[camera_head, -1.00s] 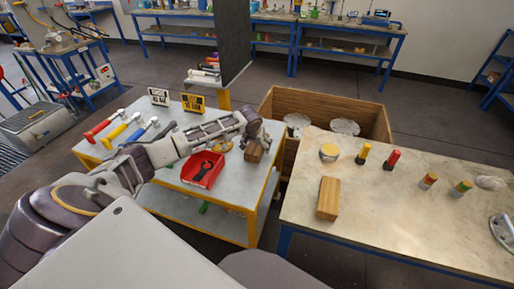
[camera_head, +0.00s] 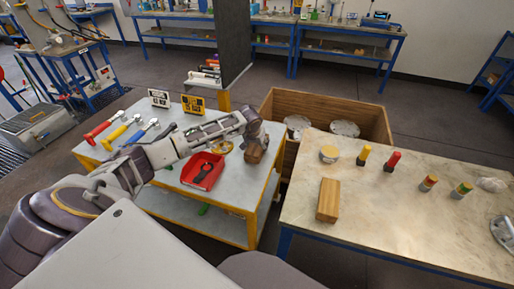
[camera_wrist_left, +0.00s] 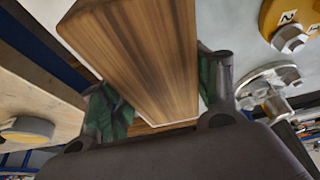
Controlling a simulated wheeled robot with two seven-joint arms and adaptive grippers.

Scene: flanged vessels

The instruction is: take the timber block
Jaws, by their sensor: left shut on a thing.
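My left gripper (camera_head: 257,138) is shut on a brown timber block (camera_head: 256,152) by the right edge of the grey-topped table with the yellow frame. In the left wrist view the timber block (camera_wrist_left: 140,55) fills the space between the green-padded fingers of the left gripper (camera_wrist_left: 160,95), one finger on each side. A small strip of grey tabletop shows around it, and I cannot tell how far the block is above the table. A second, lighter wooden block (camera_head: 328,200) lies on the right table. My right gripper is not in view.
The grey-topped table (camera_head: 165,178) holds a red tray (camera_head: 203,171), several hammers and two small display boxes. A wooden crate (camera_head: 375,120) with pale round pieces stands behind the right table (camera_head: 400,225). That table carries a round tin (camera_head: 329,154) and several coloured cylinders.

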